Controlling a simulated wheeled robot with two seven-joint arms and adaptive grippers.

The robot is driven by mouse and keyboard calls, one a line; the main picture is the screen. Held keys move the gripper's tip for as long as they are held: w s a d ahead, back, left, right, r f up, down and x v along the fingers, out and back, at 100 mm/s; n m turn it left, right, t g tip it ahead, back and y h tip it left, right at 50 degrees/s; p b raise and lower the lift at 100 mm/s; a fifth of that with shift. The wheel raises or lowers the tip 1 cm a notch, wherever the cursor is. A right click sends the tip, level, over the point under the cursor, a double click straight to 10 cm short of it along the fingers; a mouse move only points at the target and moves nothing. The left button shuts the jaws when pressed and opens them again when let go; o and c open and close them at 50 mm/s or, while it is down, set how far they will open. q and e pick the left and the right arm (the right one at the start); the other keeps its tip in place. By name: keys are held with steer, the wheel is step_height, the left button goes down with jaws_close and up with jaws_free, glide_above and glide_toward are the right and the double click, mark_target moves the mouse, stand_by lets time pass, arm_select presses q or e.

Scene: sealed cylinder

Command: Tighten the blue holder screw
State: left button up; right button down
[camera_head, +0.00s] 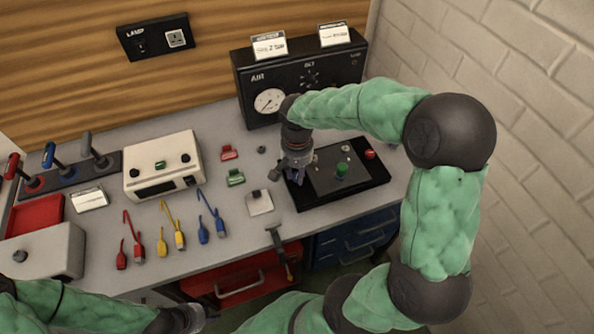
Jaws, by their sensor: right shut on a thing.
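My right gripper (297,176) points down at the left end of a black plate (371,180) on the bench. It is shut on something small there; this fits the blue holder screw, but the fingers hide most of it. A green round piece (342,169) stands at the plate's middle, and a red one (370,154) sits at its right end. My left gripper (188,318) is low at the bottom edge, away from the plate, and its fingers are too unclear to tell open from shut.
A black gauge box (300,85) stands behind the plate. A cream box (162,165) and red, yellow and blue cables (170,222) lie to the left. A hammer-like tool (281,255) hangs at the front edge, above red (240,280) and blue drawers (355,240).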

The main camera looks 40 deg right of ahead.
mark_target(297, 175)
steer(key=m, duration=0.5)
steer(key=shift+w+d+r+m, duration=0.15)
steer(key=shift+w+r+m, duration=0.05)
steer(key=shift+r+m, duration=0.1)
steer(key=m, duration=0.5)
steer(key=shift+m, duration=0.3)
steer(key=c, duration=1)
jaws_free()
steer(key=shift+s+f, duration=0.1)
step_height(297, 175, up, 12)
